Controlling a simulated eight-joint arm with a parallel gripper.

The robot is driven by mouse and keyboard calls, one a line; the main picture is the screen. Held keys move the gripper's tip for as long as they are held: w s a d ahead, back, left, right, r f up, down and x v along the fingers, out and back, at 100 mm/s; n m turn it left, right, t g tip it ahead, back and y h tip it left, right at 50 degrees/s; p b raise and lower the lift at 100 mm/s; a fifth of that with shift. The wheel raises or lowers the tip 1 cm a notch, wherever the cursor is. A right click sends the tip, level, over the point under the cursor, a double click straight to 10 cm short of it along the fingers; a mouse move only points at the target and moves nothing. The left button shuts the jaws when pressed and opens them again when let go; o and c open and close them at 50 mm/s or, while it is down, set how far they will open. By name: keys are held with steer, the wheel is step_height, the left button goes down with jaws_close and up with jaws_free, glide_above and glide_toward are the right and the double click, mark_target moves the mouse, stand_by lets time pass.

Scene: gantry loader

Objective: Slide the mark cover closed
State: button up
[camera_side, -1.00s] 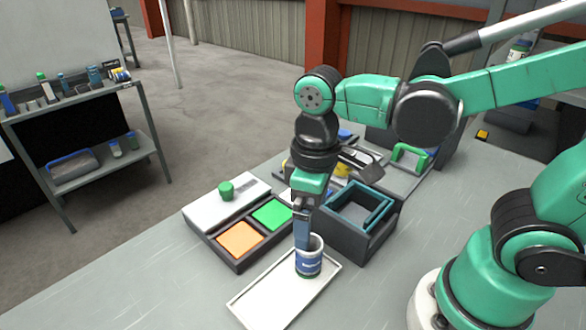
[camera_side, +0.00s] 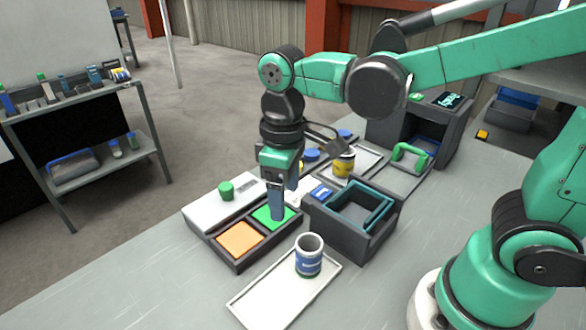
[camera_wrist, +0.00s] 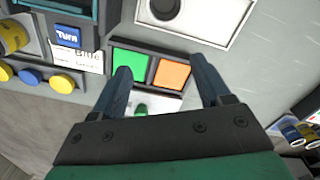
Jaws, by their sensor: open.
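The mark cover (camera_side: 210,210) is a white slab with a green knob (camera_side: 226,190), at the left end of a dark frame. Beside it in the frame lie a green square (camera_side: 275,213) and an orange square (camera_side: 240,239), both uncovered. My gripper (camera_side: 277,214) is open and empty, over the green square, to the right of the knob. In the wrist view, the fingers of my gripper (camera_wrist: 161,74) are spread, with the green square (camera_wrist: 130,66) and orange square (camera_wrist: 173,75) between or behind them. The knob (camera_wrist: 141,108) and part of the white cover (camera_wrist: 165,103) show beyond the palm's edge.
A white and blue cup (camera_side: 308,258) stands on a white tray (camera_side: 262,303) in front. A dark box (camera_side: 350,243) with a teal inner rim stands right of the frame. A yellow can (camera_side: 343,164) and a green handle (camera_side: 410,156) are behind.

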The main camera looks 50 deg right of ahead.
steer(key=w, duration=0.7)
steer(key=n, duration=0.1)
glide_above(226, 186)
steer(key=shift+s+f, duration=0.1)
steer(key=shift+f, duration=0.55)
steer(key=shift+f+n, duration=0.2)
steer(key=shift+n, duration=0.1)
steer(key=shift+w+f, duration=0.2)
steer(key=shift+f, duration=2.55)
jaws_close()
steer(key=shift+s, duration=0.1)
